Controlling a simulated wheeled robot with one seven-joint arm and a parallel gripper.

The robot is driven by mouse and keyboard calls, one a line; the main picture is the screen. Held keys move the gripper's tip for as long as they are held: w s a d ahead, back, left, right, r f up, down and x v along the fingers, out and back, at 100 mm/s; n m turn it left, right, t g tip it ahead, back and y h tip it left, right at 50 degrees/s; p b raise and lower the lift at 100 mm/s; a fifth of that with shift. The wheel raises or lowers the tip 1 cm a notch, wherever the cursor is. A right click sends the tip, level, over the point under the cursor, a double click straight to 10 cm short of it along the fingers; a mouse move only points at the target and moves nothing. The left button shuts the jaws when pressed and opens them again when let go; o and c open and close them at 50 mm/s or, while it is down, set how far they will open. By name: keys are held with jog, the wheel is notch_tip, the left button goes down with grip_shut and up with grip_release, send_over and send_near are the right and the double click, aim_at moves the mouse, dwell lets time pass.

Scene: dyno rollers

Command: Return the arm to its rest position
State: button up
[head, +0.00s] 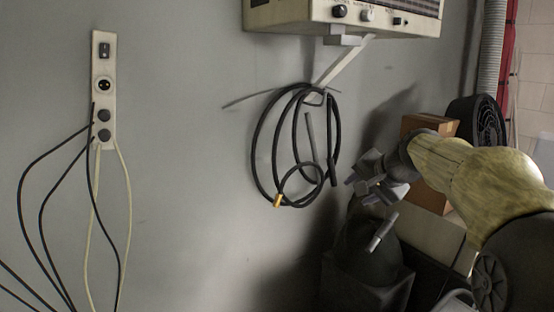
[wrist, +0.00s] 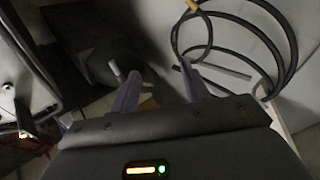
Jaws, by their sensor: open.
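My arm (head: 455,165) reaches in from the right in the head view, its yellow and black links ending in my gripper (head: 362,190). The gripper is in front of the wall, to the right of a hanging coil of black cable. In the wrist view my gripper (wrist: 160,88) shows two fingers spread apart, with nothing held between them. The black cable coil (head: 257,150) hangs from a bracket and has an orange tip. The coil also shows at the upper right of the wrist view (wrist: 293,45), beyond the fingers.
A wall box (head: 340,15) with knobs is above the coil. A socket strip (head: 103,90) with cables is on the left wall. A cardboard box (head: 432,198), a black roll (head: 478,125) and a dark rounded object (head: 365,255) are near the arm. The wall between strip and coil is clear.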

jog(key=s+a+f+n+g+h, duration=0.1)
jog(key=s+a+f+n+g, duration=0.1)
jog(key=s+f, duration=1)
jog(key=s+a+f+n+g+h, duration=0.2)
jog(key=s+f+n+g, duration=0.2)
jog(key=s+f, duration=0.8)
notch_tip(320, 180, down, 4)
jog(key=shift+s+n, duration=0.3)
jog(key=shift+n, duration=0.8)
